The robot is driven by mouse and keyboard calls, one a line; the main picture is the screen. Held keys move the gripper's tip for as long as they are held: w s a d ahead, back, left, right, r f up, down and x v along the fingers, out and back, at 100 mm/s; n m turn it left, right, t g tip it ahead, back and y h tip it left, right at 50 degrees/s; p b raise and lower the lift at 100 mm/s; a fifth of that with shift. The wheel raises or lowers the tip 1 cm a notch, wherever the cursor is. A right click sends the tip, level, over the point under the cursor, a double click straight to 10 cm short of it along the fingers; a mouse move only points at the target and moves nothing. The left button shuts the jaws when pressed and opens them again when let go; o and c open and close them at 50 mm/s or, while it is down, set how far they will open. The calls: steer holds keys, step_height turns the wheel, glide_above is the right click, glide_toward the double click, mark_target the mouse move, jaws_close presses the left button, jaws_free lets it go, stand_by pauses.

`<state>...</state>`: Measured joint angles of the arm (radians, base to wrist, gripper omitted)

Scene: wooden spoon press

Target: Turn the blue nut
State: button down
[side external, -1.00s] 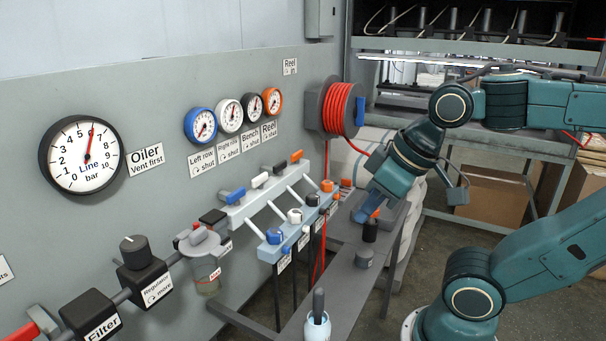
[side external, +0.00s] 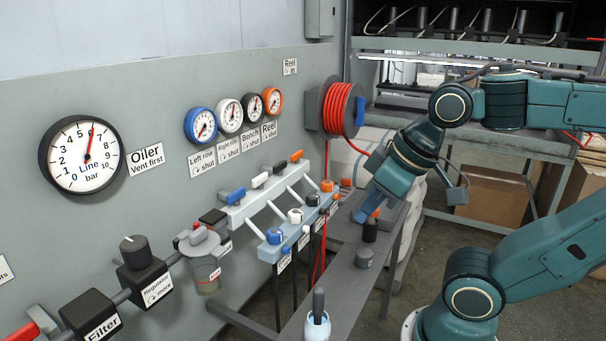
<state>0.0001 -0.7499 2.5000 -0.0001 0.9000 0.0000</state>
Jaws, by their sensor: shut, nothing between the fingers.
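The blue nut (side external: 274,236) is a round blue knob at the near end of the light-blue outlet row, on the front of the wall-mounted manifold. My gripper (side external: 367,213) points down and to the left over the grey bench, to the right of the outlet row and well apart from the nut. Its blue fingers look closed, with nothing seen between them. The fingertips are close to a black cylinder with an orange top (side external: 370,231) on the bench; I cannot tell whether they touch it.
White (side external: 295,215), black (side external: 312,199) and orange (side external: 327,186) knobs follow along the row. Valve levers, including a blue one (side external: 236,194), sit behind. A grey cylinder (side external: 364,257) and a cup with a dark handle (side external: 317,326) stand on the bench (side external: 340,285). A red hose reel (side external: 340,108) hangs behind.

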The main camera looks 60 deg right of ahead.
steer(key=c, duration=2.1)
jaws_free()
steer(key=o, duration=0.7)
steer(key=shift+w+r, duration=0.1)
steer(key=shift+o, duration=0.5)
steer(key=shift+w+d+r+n, duration=0.1)
steer(key=shift+w+r+n, duration=0.15)
steer(key=shift+w+n, duration=0.25)
steer(key=n+g, duration=0.6)
steer(key=n, duration=1.1)
glide_above(274, 231)
steer(key=f, duration=0.2)
steer(key=shift+r, duration=0.15)
step_height(274, 231, down, 14)
steer(key=shift+r, duration=0.1)
steer(key=shift+c, duration=0.2)
